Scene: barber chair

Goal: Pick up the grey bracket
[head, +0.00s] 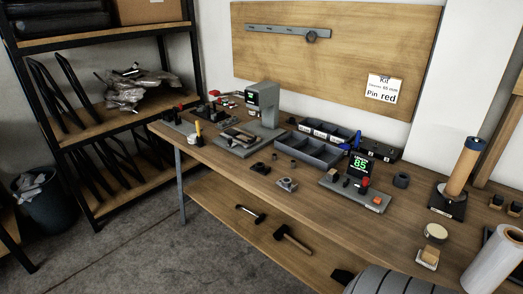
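A small light grey bracket (287,184) with a round raised part lies on the wooden workbench, near its front edge and about the middle of the picture. It looks like the grey bracket, and nothing touches it. A darker, near-black bracket-like part (260,168) lies to its left and a little farther back. Neither of my grippers can be made out in the head view.
A grey press (264,105) is at the back left, and a base with a green "85" display (360,168) is to the right. Two hammers lie on the lower shelf (240,200). A dark ribbed object (390,281) is at the bottom.

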